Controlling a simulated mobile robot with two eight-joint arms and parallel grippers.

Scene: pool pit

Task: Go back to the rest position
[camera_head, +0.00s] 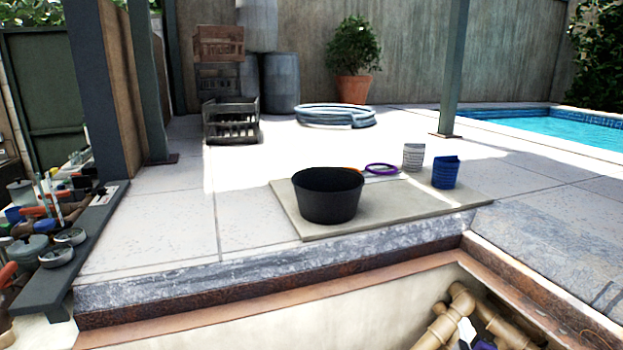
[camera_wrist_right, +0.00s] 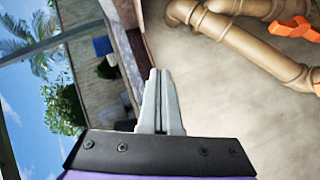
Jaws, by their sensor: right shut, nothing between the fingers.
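My right gripper (camera_head: 466,326) shows small at the bottom right of the head view, low in the pit in front of the tan pipes. In the right wrist view its two pale fingers (camera_wrist_right: 158,75) lie together, shut with nothing between them. My left gripper is not in view.
Tan pipes (camera_head: 437,330) run beside my right gripper, with an orange handle (camera_wrist_right: 295,30) in the wrist view. Above the pit edge, a mat (camera_head: 290,215) bears a black tub (camera_head: 328,198), a blue cup (camera_head: 446,173) and a pale cup (camera_head: 413,157). A cluttered shelf (camera_head: 75,240) stands left.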

